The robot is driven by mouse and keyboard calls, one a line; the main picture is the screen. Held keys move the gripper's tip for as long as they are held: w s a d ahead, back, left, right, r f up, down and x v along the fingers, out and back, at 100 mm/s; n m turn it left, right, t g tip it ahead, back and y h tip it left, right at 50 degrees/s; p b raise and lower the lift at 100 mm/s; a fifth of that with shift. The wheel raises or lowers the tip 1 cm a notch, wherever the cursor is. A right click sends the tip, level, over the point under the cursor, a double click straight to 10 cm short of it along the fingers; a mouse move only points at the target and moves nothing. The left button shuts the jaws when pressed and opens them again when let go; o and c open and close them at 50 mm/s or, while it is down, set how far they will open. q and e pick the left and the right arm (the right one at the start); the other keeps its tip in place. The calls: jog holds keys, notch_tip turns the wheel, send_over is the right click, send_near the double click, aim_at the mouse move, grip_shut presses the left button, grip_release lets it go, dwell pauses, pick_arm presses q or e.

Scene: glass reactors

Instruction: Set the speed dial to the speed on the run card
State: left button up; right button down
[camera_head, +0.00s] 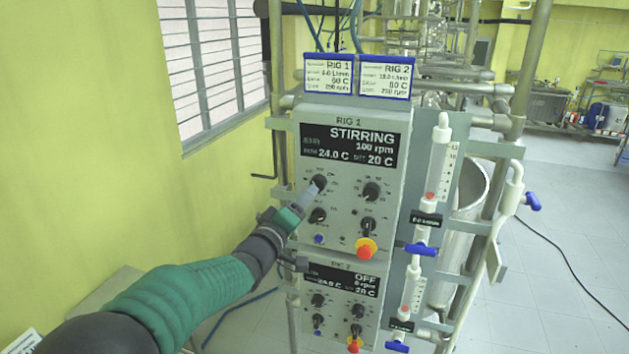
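The RIG 1 control panel (377,252) has a display (350,146) reading STIRRING, 100 rpm, 24.0 C and set 20 C. Below it are a dark upper-left dial (320,182) and an upper-right dial (371,191); which sets speed is too small to read. My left gripper (311,192) reaches the upper-left dial from below left, its fingertips at the knob and partly covering it. I cannot tell whether the fingers are closed on it. The RIG 1 run card (328,78) hangs above the panel; its rpm line is blurred, perhaps 250. My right gripper is not in view.
A RIG 2 card (385,78) hangs beside the first. A second panel below (341,300) reads OFF. A red-yellow knob (366,248) sits low on the upper panel. Flow tubes with blue valves (421,249) stand to the right. A wall and window are at left.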

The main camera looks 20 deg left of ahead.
aim_at(318, 183)
pick_arm(q)
jog(key=w+p, duration=0.2)
jog(key=w, duration=0.5)
jog(key=shift+w+d, duration=0.25)
jog(key=shift+d, duration=0.1)
grip_shut()
jog(key=shift+f, duration=0.1)
